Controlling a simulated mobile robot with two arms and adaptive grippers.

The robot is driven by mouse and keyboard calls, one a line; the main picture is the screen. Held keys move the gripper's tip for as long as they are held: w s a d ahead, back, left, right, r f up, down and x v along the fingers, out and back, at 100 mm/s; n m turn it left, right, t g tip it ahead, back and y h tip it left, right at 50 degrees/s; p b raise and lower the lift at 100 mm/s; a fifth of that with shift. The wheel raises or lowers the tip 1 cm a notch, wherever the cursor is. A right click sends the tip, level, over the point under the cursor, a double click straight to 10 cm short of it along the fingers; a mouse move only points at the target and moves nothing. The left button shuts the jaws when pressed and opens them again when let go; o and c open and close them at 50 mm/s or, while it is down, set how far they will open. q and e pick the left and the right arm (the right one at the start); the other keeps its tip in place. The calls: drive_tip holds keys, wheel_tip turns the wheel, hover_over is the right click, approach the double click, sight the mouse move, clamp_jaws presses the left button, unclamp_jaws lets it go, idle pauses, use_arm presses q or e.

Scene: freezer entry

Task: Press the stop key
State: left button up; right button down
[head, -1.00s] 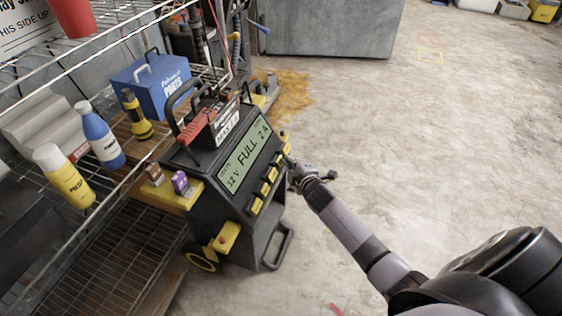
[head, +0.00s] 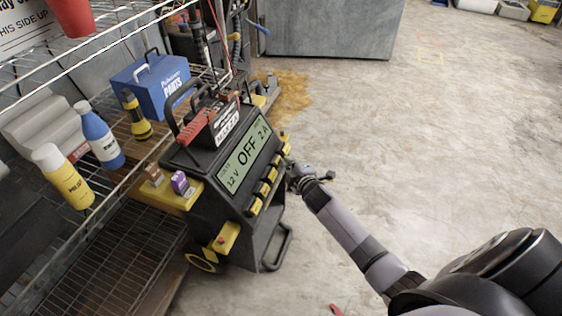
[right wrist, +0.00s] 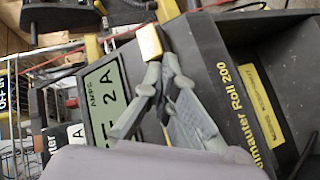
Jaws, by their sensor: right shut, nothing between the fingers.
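The dark charger (head: 215,200) stands beside the shelf, and its tilted display (head: 246,153) reads 12 V, OFF, 2 A. Several yellow keys (head: 264,188) line the edge below the display; I cannot read which is the stop key. My right gripper (head: 291,166) is shut and empty at the far end of this row. In the right wrist view its fingertips (right wrist: 161,72) lie close to a yellow key (right wrist: 149,42), next to the display (right wrist: 104,94). I cannot tell whether they touch it. My left gripper is not in view.
A wire shelf (head: 135,255) at the left holds a yellow bottle (head: 65,180), a blue bottle (head: 100,138) and a blue parts box (head: 150,82). A battery (head: 213,122) sits on the charger. The floor to the right is open.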

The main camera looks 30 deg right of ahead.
drive_tip(key=shift+s+r+p, duration=0.1)
drive_tip(key=shift+r+p, duration=0.1)
drive_tip(key=shift+p, duration=0.1)
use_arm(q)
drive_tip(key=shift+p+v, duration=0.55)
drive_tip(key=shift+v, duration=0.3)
use_arm(e)
drive_tip(key=shift+s+d+r, duration=0.25)
drive_tip(key=shift+s+d, duration=0.2)
drive_tip(key=shift+s, duration=0.05)
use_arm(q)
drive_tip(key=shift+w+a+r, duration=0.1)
use_arm(e)
drive_tip(key=shift+r, duration=0.1)
use_arm(q)
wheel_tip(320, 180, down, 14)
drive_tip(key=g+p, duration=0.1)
drive_tip(key=p, duration=0.3)
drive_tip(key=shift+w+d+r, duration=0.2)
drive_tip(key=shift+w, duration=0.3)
use_arm(e)
drive_tip(key=shift+s+d+r, duration=0.65)
drive_tip(key=shift+s+d, duration=0.05)
drive_tip(key=shift+s, duration=0.1)
drive_tip(key=shift+s+d+r, duration=0.6)
drive_tip(key=shift+s+d, duration=0.05)
drive_tip(key=shift+s, duration=0.15)
